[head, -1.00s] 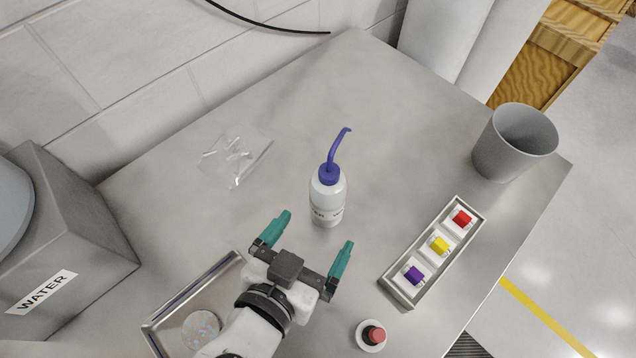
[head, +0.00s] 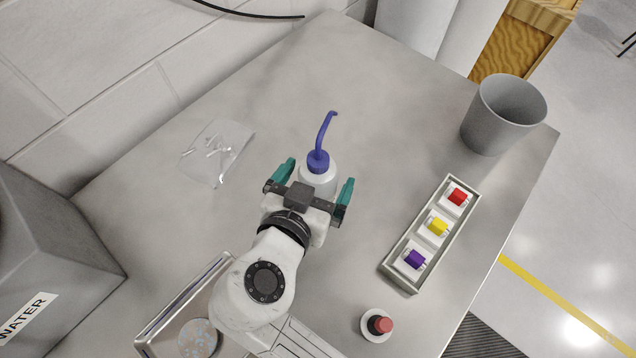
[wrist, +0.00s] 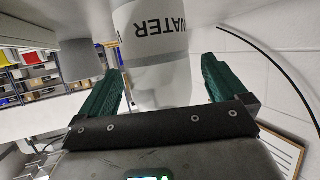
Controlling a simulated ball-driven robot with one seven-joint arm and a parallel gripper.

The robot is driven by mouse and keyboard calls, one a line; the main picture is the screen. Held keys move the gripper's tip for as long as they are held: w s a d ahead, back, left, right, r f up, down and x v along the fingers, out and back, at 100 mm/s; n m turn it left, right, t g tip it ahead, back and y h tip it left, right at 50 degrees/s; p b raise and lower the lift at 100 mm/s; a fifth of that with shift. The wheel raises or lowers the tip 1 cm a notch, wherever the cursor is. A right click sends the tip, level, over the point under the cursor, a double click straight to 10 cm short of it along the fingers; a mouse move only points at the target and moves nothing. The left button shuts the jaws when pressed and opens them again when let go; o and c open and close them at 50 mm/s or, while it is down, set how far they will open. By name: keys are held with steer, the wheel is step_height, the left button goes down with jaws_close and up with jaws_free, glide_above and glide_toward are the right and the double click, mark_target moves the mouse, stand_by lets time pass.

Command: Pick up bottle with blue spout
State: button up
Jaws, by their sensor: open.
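The white bottle with the blue spout (head: 319,162) stands upright near the middle of the table in the head view. In the wrist view the bottle's white body (wrist: 158,65) shows upside down, with a grey band and the word WATER. My gripper (head: 317,180) is open, with one green finger on each side of the bottle. In the wrist view my gripper (wrist: 160,85) shows gaps between the bottle and both fingers. The bottle's lower part is hidden behind my gripper in the head view.
A tray with red, yellow and purple pieces (head: 470,212) lies to the right, with a red-topped button (head: 380,324) below it. A grey bin (head: 490,120) stands at the far right. A clear plastic item (head: 217,150) lies left of the bottle. A metal tray (head: 160,325) is at lower left.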

steer(key=shift+w+d+f, duration=0.2)
steer(key=shift+w+f, duration=0.05)
steer(key=shift+w, duration=0.25)
steer(key=shift+c, duration=0.5)
steer(key=c, duration=0.6)
steer(key=shift+r, duration=0.1)
